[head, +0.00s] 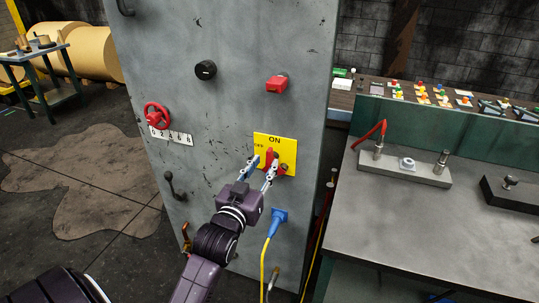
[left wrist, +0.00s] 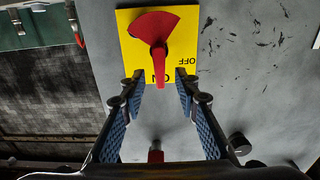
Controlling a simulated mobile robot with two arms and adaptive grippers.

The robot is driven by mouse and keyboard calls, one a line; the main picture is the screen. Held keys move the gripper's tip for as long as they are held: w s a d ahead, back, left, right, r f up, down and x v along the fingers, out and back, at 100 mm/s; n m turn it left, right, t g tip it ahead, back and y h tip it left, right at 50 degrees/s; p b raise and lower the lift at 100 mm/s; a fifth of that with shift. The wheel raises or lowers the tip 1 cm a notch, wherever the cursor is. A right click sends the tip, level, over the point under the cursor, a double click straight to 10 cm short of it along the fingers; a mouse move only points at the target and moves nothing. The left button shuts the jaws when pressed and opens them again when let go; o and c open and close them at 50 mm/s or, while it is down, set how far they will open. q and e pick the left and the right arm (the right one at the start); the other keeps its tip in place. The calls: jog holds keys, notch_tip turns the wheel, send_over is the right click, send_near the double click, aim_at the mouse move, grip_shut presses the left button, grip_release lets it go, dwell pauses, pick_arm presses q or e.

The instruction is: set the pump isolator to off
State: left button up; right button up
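The pump isolator is a yellow plate (head: 262,143) with a red handle (head: 269,157) on the front of a grey cabinet. The plate reads ON at the top and OFF at the left. In the left wrist view, upside down, the red handle (left wrist: 159,65) points at the ON mark, and OFF shows on the yellow plate (left wrist: 187,50) to its right. My left gripper (head: 262,168) is open in front of the plate. In the left wrist view its fingertips (left wrist: 159,82) stand apart on either side of the handle's end; contact cannot be told. My right gripper is not in view.
The grey cabinet (head: 215,110) also carries a black knob (head: 205,69), a red switch (head: 277,83), a red handwheel (head: 157,115) and a dark lever (head: 174,186). A blue plug (head: 278,222) with a yellow cable sits below the isolator. A workbench (head: 430,220) stands at the right.

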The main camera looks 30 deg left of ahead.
aim_at(268, 159)
pick_arm(q)
jog(key=shift+p+x, duration=0.35)
jog(key=shift+x, duration=2.1)
grip_shut()
